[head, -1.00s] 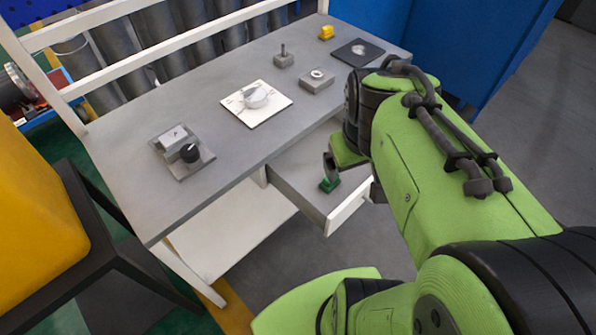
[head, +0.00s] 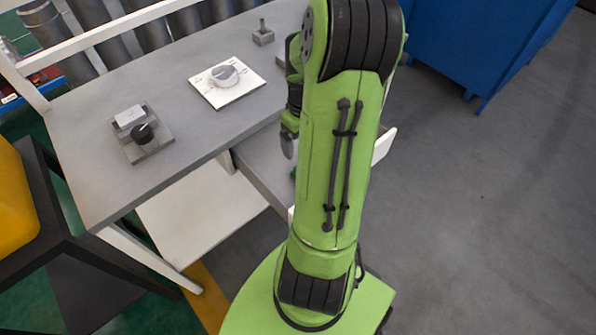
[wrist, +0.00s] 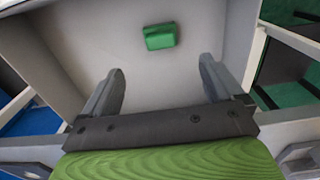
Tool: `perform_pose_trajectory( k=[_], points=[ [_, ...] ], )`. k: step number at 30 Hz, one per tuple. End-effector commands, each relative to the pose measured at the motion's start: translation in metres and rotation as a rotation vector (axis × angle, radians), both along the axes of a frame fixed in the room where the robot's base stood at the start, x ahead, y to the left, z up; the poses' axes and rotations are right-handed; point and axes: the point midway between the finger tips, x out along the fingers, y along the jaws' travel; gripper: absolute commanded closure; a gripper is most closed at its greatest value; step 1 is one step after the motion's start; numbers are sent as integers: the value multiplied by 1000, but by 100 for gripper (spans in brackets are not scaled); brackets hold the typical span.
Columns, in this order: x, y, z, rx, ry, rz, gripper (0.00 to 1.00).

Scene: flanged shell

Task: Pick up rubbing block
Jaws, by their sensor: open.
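The green block, which I take to be the rubbing block (wrist: 160,37), lies on the floor of the open drawer (wrist: 75,40). In the wrist view it is ahead of my gripper (wrist: 161,75), roughly centred between the fingers and apart from them. My gripper is open and empty, its two grey fingers spread wide over the drawer. In the head view my arm hides most of the drawer, and only a sliver of the block shows.
A blue cabinet (head: 490,40) stands at the right. Grey floor is clear at right.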

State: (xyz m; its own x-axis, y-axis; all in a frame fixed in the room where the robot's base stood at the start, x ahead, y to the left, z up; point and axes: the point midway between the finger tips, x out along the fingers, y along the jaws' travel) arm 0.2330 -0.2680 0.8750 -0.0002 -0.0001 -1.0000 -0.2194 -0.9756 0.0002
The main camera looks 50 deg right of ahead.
Motion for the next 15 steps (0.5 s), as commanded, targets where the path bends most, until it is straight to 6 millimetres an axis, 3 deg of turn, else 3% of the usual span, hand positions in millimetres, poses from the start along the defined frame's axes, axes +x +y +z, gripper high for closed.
perform_pose_trajectory(
  k=[1, 4, 11, 15],
  points=[
    [0, 1, -19, 4, 1, 0, 6],
    [-1, 1, -43, 3, 1, -1, 6],
    [0, 1, -67, 0, 0, 0, 6],
    [-1, 2, -92, 2, 1, -2, 6]
  ],
)
